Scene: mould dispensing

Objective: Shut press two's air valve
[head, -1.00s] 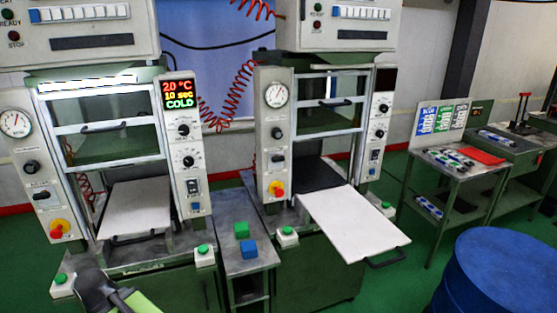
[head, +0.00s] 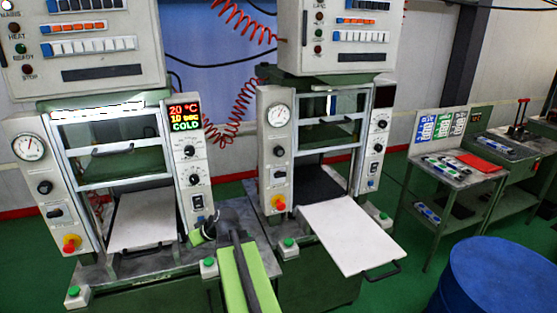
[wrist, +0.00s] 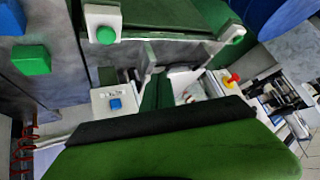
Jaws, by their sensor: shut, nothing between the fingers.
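Press two, the right-hand press, has a left panel (head: 277,160) with a round gauge (head: 280,116), dark controls and a yellow-and-red knob (head: 278,202) at its foot. Which control is the air valve is not clear from the pictures.
Press one (head: 116,150) stands at left, its display reading COLD. Press two's white plate (head: 350,235) juts forward. Green (wrist: 32,60) and blue (wrist: 12,20) blocks lie near my arm. A blue drum (head: 500,280) stands front right; green floor lies between it and the side table (head: 455,175).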

